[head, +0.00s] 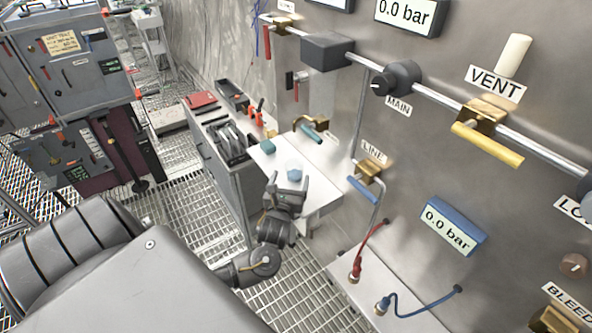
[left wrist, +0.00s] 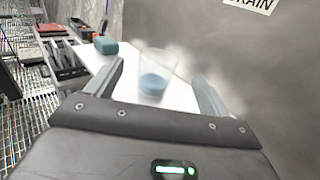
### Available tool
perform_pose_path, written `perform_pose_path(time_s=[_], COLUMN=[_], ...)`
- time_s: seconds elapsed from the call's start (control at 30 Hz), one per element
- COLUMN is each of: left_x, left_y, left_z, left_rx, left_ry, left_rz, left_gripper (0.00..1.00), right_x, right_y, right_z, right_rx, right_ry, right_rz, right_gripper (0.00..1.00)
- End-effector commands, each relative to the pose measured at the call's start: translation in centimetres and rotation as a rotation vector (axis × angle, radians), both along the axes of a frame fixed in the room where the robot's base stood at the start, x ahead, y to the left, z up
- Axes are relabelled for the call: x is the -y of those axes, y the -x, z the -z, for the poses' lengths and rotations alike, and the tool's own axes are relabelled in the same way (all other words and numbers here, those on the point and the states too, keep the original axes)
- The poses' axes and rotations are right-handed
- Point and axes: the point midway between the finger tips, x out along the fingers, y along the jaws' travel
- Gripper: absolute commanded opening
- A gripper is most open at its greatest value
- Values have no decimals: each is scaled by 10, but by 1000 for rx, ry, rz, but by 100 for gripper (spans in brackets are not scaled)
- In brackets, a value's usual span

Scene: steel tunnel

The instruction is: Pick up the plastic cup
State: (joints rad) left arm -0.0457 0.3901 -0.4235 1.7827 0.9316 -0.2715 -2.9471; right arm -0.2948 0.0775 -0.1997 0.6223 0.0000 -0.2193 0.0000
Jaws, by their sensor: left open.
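The plastic cup (head: 295,169) stands on the white tabletop in the head view, just beyond my left gripper. It is clear, with something blue at its bottom. In the left wrist view the cup (left wrist: 154,75) is upright, ahead of the gripper and roughly between the lines of its two fingers. My left gripper (head: 288,181) is open and empty; its fingers also show in the left wrist view (left wrist: 160,84). Whether the fingertips reach beside the cup I cannot tell. My right gripper is not in view.
A teal block (head: 267,146) lies on the white tabletop (head: 313,194) behind the cup. A grey tool bench (head: 232,183) with black trays adjoins at the left. The steel wall (head: 420,150) with valves and a blue handle (head: 363,190) rises close on the right.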

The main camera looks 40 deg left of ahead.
Motion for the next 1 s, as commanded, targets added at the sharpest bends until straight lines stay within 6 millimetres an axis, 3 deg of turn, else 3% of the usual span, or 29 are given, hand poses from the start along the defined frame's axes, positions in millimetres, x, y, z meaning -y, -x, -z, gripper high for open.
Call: perform_pose_path(time_s=[0.23,0.5,0.8,1.0], left_x=[-18,-23,-43,-46], left_y=[-32,-40,-75,-82], left_z=[-1,-1,-1,1], left_rx=[0,0,0,-1], left_ry=[-1,1,0,3], left_rz=[-2,-3,-4,-1], left_gripper=[81,81,81,81], right_x=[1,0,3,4], right_y=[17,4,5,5], right_z=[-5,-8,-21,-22], right_rx=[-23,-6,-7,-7], right_ry=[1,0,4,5], right_rz=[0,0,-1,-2], right_gripper=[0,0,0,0])
